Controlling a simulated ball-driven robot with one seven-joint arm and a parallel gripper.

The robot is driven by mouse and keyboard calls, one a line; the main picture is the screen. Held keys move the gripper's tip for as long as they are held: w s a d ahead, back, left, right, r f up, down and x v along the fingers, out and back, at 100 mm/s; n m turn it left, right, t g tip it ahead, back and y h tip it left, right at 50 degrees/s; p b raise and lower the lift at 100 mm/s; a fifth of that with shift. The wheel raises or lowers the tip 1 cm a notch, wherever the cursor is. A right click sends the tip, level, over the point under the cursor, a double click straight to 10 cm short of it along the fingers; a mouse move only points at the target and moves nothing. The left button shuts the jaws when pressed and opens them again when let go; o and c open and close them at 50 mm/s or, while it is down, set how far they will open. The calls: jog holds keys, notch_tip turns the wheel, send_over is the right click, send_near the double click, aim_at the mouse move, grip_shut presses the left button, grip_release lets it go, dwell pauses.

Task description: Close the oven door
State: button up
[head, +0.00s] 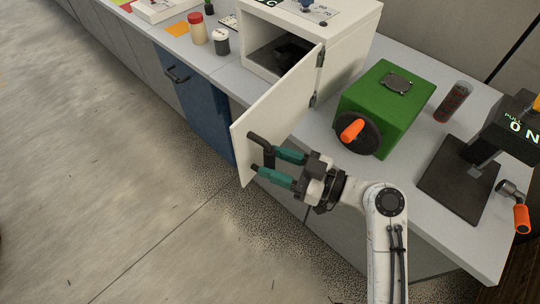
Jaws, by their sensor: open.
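The white oven (310,27) stands on the counter at the top middle, with its dark inside showing. Its white door (283,103) hangs wide open on a hinge at the right and sticks out past the counter's front edge. A dark bar handle (262,147) is on the door near its free end. My gripper (254,160), with green fingers, is open at the handle, one finger above the other. The handle's lower part appears to be between or just beyond the fingertips; contact cannot be told.
A green box with an orange-handled crank (390,105) stands right of the door, close to my arm. A red-filled jar (454,101) and a black device (470,165) are further right. A blue cabinet front (197,105) is below the counter. The floor at left is clear.

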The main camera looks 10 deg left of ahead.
jog(key=shift+x, duration=0.9)
grip_shut()
